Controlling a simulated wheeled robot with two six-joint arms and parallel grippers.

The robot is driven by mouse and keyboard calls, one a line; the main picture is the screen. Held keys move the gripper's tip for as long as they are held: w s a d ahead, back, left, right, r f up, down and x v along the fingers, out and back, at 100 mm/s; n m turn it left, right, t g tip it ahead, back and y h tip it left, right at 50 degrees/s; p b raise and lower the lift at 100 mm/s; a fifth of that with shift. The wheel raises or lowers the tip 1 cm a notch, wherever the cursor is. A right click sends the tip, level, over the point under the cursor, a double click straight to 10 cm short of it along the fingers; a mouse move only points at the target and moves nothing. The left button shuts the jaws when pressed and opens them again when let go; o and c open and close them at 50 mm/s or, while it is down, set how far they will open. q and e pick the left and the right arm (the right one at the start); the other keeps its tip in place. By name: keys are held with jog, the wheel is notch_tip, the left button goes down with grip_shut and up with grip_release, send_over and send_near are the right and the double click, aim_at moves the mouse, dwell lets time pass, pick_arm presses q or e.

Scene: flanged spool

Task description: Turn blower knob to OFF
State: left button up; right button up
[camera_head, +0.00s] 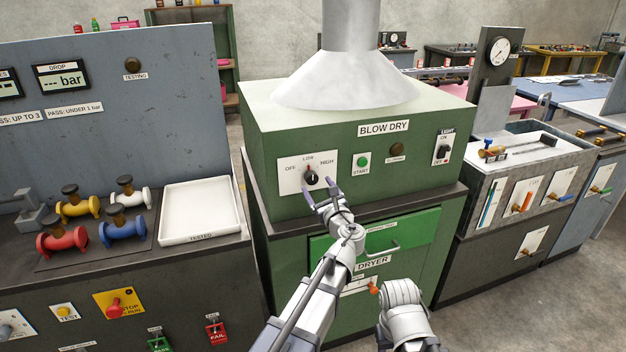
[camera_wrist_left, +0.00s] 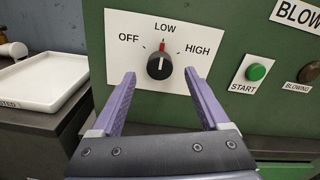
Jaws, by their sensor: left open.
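The blower knob (camera_head: 311,177) is a black dial on a white plate on the front of the green BLOW DRY unit (camera_head: 400,160). In the left wrist view the knob (camera_wrist_left: 159,67) has its red mark up at LOW, between OFF on the left and HIGH on the right. My left gripper (camera_head: 319,190) is open in front of the plate. In the left wrist view its purple fingers (camera_wrist_left: 160,76) stand on either side of the knob, apart from it. My right gripper is not seen; only part of that arm shows.
A green START button (camera_head: 363,161) and a LIGHT switch (camera_head: 443,150) sit right of the knob. A green drawer (camera_head: 340,246) with a handle is below. A white tray (camera_head: 200,237) and several coloured spools stand on the left bench.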

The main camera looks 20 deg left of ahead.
aim_at(313, 180)
pick_arm(q)
jog(key=x, duration=0.5)
jog(key=shift+w+a, duration=0.25)
jog(key=shift+w, duration=0.05)
grip_shut()
